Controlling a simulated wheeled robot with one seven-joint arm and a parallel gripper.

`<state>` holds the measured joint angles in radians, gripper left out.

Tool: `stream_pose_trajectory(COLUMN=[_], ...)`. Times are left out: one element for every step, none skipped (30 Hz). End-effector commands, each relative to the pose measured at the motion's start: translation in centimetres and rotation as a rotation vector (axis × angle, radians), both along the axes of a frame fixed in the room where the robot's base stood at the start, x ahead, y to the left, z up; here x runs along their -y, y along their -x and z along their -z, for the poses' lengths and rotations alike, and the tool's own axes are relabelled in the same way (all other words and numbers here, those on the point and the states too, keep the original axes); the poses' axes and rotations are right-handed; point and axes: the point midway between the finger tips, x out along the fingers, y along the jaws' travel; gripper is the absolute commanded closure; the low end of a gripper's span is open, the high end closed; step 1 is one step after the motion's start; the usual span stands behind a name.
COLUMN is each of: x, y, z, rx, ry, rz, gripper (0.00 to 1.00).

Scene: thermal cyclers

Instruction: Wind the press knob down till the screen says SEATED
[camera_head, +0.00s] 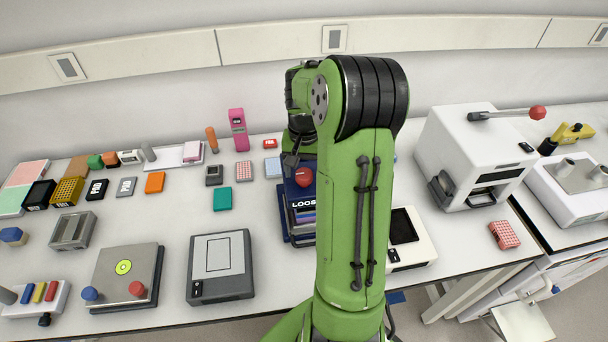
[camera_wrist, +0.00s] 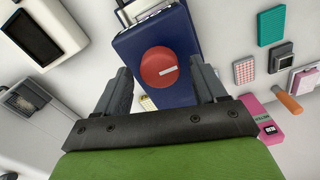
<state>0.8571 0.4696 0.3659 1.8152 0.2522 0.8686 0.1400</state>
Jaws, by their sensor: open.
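The blue press machine (camera_head: 284,215) stands on the bench, partly hidden behind my arm in the head view. Its round red knob (camera_head: 304,177) sits on top, and the part of its screen (camera_head: 303,204) that shows reads "LOOS". In the wrist view the red knob (camera_wrist: 159,67), with a white mark on its face, sits on the blue top (camera_wrist: 186,40). My gripper (camera_wrist: 166,82) is open, with one finger to each side of the knob, apart from it. In the head view my gripper (camera_head: 290,160) is just above the knob, largely hidden.
A white device with a dark window (camera_head: 403,226) stands close to the right of the press. A dark grey flat device (camera_head: 221,266) lies to the left front. A teal block (camera_head: 222,198) and a pink device (camera_head: 237,130) are left. A large white lever machine (camera_head: 470,150) stands right.

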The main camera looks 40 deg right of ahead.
Motion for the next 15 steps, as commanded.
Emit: stream_pose_trajectory(x=[0.0, 0.0, 0.0, 0.0, 0.0, 0.0, 0.0, 0.0, 0.0, 0.0, 0.0, 0.0, 0.0, 0.0, 0.0], y=[0.0, 0.0, 0.0, 0.0, 0.0, 0.0, 0.0, 0.0, 0.0, 0.0, 0.0, 0.0, 0.0, 0.0, 0.0], z=[0.9, 1.2, 1.6, 1.9, 2.0, 2.1, 2.2, 2.2, 2.2, 2.2, 2.2, 2.1, 2.1, 2.1, 2.1], rx=[-0.003, -0.001, -0.001, -0.002, -0.001, -0.001, -0.001, -0.001, 0.0, 0.0, 0.0, 0.0, 0.0, 0.0, 0.0], ry=[-0.003, -0.002, -0.002, -0.001, 0.0, 0.001, 0.001, 0.001, 0.001, 0.001, 0.001, 0.001, 0.001, 0.001, 0.001], rz=[0.0, 0.0, 0.0, 0.0, 0.0, 0.0, 0.0, 0.0, 0.0, 0.0, 0.0, 0.0, 0.0, 0.0, 0.0], gripper=[0.29, 0.29, 0.29, 0.29, 0.29, 0.29, 0.29, 0.29, 0.29, 0.29, 0.29, 0.29, 0.31, 0.35, 0.42])
